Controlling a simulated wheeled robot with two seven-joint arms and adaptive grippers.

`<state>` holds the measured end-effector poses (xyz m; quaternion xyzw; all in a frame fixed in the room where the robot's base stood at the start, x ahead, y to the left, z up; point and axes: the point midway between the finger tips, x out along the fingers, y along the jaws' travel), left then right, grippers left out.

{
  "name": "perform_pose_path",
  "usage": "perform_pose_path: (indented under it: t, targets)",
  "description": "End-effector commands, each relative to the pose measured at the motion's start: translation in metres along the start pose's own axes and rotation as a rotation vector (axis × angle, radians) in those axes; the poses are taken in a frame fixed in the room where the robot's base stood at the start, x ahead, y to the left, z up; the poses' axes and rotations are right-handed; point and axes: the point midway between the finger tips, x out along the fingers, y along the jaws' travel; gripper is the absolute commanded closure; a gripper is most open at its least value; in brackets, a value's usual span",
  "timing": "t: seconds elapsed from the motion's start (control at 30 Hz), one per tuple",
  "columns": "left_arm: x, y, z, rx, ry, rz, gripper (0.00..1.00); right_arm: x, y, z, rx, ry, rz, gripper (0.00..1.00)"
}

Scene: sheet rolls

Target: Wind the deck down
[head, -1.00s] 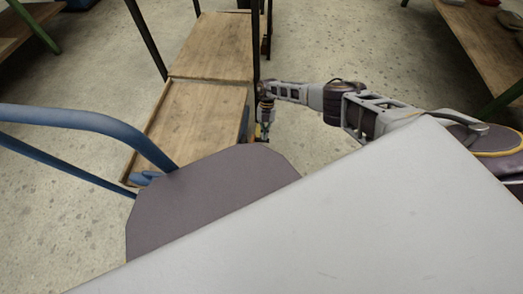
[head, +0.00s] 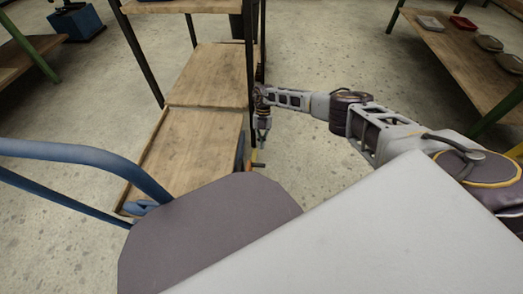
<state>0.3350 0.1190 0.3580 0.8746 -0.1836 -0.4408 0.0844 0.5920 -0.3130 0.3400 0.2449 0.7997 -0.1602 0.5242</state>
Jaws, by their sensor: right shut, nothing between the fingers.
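The deck (head: 187,155) is a flat wooden board with a low rim, at the left of centre in the head view. It lies low, end to end with another wooden board (head: 212,72) behind it. A small crank with a dark handle and a yellow part (head: 258,165) shows at the deck's right side. My right gripper (head: 263,141) points down just above the crank. It is shut and empty, and appears apart from the handle. My left gripper is out of view.
Dark posts (head: 139,52) of a rack rise around the far board. A blue tubular handle (head: 75,154) crosses the left side. A wooden bench (head: 450,55) with trays stands at the far right. Bare concrete floor (head: 320,180) lies right of the crank.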

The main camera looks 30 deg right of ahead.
Motion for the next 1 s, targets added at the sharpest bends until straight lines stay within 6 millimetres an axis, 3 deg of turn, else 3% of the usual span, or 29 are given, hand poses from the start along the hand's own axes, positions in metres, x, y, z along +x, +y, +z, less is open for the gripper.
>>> perform_pose_path:
  t: [0.2, 0.4, 0.77, 1.0]
  targets:
    - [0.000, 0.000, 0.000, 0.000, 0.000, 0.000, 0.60, -0.025, 0.000, 0.001, 0.000, -0.001, 0.000, 1.00]
    - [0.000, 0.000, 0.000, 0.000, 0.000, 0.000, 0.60, -0.033, 0.000, 0.000, 0.000, -0.001, 0.000, 1.00]
    - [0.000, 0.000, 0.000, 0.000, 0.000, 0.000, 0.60, -0.032, -0.001, 0.000, 0.001, 0.000, -0.001, 1.00]
    - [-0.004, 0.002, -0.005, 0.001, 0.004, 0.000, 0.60, -0.014, -0.010, -0.008, 0.008, 0.028, -0.018, 1.00]
